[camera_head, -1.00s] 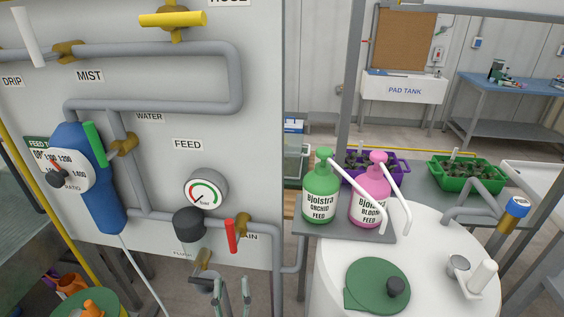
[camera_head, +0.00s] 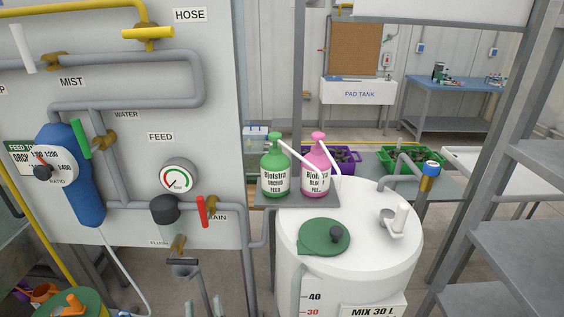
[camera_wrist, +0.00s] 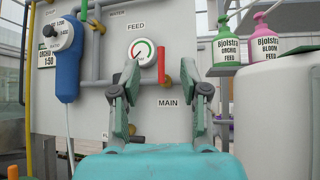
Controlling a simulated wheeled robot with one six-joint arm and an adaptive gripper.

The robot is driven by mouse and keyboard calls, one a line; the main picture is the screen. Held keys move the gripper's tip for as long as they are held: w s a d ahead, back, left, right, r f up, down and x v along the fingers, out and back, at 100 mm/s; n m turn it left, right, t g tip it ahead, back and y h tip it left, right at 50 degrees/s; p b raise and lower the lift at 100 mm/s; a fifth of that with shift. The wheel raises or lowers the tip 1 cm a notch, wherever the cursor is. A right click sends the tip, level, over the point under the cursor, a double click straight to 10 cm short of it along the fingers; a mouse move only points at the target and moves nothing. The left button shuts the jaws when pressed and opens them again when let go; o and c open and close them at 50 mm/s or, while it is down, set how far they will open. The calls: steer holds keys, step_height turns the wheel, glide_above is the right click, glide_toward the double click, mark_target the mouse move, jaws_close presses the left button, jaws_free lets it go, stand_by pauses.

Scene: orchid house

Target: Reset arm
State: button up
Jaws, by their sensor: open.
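My gripper (camera_wrist: 160,88) is open and empty in the wrist view, its two fingers apart in front of the pipe panel (camera_wrist: 122,62). The pressure gauge (camera_wrist: 142,51) and the red-handled valve (camera_wrist: 162,88) show between the fingers, behind them. Whether the fingers are close to the valve is hard to tell. In the head view, finger tips show only as small pieces at the bottom edge, below the panel's lower pipes.
A white tank (camera_head: 350,251) with a green lid (camera_head: 324,237) stands right of the panel. A green bottle (camera_head: 275,169) and a pink bottle (camera_head: 317,166) stand on a grey shelf (camera_head: 298,202). Grey shelving (camera_head: 520,240) rises at the right. A blue doser (camera_head: 75,183) hangs on the panel.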

steer(key=s+d+f+m+g+h, duration=0.1)
steer(key=d+f+m+g+h, duration=0.55)
steer(key=d+f, duration=0.9)
steer(key=s+d+f+m+g+y, duration=0.1)
steer(key=s+d+f+m+g, duration=0.1)
steer(key=s+d+f+m, duration=0.25)
steer(key=s+d+f+m+g, duration=0.2)
steer(key=s+d+m, duration=0.25)
steer(key=d, duration=0.25)
steer(key=s+d+m+g+y, duration=0.1)
steer(key=s+d+m, duration=0.1)
steer(key=s+m, duration=0.4)
steer(key=s+d+m+g, duration=0.1)
steer(key=s+d+m, duration=0.25)
steer(key=s, duration=0.55)
steer(key=s+d+r+m+h, duration=0.1)
steer(key=s+d+r+m, duration=0.1)
steer(key=s+r+m, duration=0.7)
step_height(320, 180, up, 5)
steer(key=m+t, duration=0.1)
steer(key=m, duration=0.3)
steer(key=shift+s+f+m, duration=0.2)
steer(key=shift+s+m, duration=0.2)
steer(key=shift+d, duration=0.1)
